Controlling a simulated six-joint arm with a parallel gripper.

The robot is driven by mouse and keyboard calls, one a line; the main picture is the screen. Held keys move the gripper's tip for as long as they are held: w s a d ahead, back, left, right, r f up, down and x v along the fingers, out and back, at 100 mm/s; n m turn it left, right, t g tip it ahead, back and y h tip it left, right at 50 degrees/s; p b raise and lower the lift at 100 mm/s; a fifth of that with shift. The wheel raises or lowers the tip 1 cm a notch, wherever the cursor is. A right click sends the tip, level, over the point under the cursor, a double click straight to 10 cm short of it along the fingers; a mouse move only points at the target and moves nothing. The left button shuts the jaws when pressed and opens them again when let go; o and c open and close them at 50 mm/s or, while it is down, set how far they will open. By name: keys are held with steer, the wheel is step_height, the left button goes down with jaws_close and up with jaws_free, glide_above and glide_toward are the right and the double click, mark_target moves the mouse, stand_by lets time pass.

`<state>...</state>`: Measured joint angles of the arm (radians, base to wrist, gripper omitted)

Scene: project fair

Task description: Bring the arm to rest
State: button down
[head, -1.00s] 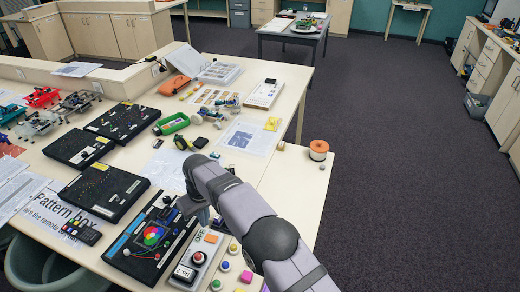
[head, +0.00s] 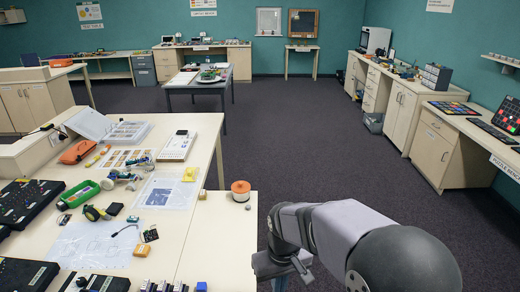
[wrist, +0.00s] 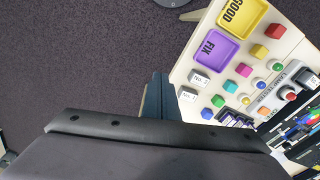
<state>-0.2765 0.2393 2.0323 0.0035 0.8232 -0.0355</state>
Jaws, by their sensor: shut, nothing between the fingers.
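My arm shows at the lower right of the head view, grey and bent. My gripper (head: 285,268) hangs at its end, just right of the near table's edge and apart from it, over the dark floor. The fingers show only in part there. In the wrist view my gripper (wrist: 157,95) is shut and empty. The dark wrist housing hides much of the lower part of that view.
The near table (head: 222,240) holds an orange-topped spool (head: 240,190), boards and small parts. In the wrist view, a yellow GOOD tray (wrist: 241,18), a purple FIX tray (wrist: 212,47) and coloured blocks lie right of the fingers. Open carpet (head: 300,140) spreads beyond.

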steer(key=s+d+f+m+b, duration=0.1)
steer(key=s+d+f+m, duration=0.2)
steer(key=s+d, duration=0.7)
steer(key=s, duration=0.3)
steer(key=shift+s+f+m+g, duration=0.25)
steer(key=shift+s+m+g, duration=0.05)
steer(key=shift+s, duration=0.05)
